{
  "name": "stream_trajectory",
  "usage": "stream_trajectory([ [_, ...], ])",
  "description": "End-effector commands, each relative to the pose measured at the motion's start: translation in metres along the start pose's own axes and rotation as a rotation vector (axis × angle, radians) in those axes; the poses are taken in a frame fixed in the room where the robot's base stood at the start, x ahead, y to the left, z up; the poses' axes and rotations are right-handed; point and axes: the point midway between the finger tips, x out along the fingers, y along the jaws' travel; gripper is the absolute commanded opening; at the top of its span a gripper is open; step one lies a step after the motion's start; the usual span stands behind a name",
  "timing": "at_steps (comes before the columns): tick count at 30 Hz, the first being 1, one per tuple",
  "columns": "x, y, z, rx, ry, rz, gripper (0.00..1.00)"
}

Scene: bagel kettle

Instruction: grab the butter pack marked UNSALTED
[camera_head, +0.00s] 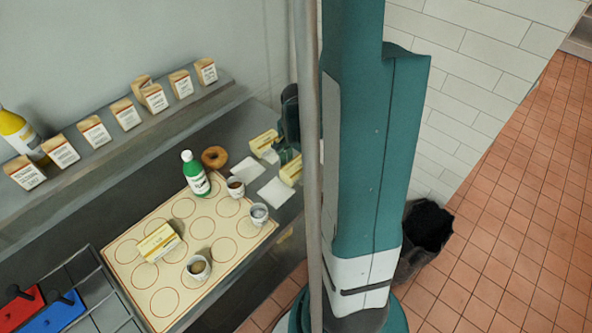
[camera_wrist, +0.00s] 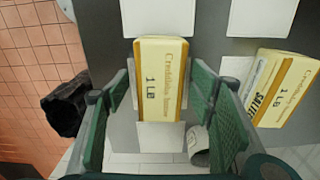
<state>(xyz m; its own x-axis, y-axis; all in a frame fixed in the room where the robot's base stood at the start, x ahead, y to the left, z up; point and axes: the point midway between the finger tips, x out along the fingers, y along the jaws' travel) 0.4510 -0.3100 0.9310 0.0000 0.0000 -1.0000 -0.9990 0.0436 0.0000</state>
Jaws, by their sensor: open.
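A cream-and-yellow butter pack (camera_wrist: 162,75) marked "1 LB" lies between the spread green fingers of my gripper (camera_wrist: 163,90) in the wrist view, with a gap on each side. No salt marking is readable on its visible face. It shows in the head view (camera_head: 291,171) beside my gripper (camera_head: 285,150). A second pack (camera_wrist: 283,88), its side reading "SALTED" as far as I can see, lies tilted to the right outside the fingers. It shows farther back in the head view (camera_head: 264,143). A third pack (camera_head: 157,243) lies on the round-marked mat (camera_head: 228,258); its label is unreadable.
White squares (camera_head: 275,192) lie near the two packs. A bagel (camera_head: 215,157), a green bottle (camera_head: 195,174) and several small cups (camera_head: 258,214) stand to their left. Several cartons (camera_head: 95,131) and a yellow bottle (camera_head: 18,132) line the back shelf.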

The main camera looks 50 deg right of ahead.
Motion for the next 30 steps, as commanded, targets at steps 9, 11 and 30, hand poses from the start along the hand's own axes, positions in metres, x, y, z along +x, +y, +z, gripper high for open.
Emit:
stream_trajectory([
  [9, -0.0001, 0.0000, 0.0000, 0.000, 0.000, 0.000, 0.51],
  [11, -0.0001, 0.0000, 0.0000, 0.000, 0.000, 0.000, 0.43],
  [30, -0.0041, 0.0000, 0.0000, 0.000, 0.000, 0.000, 0.14],
])
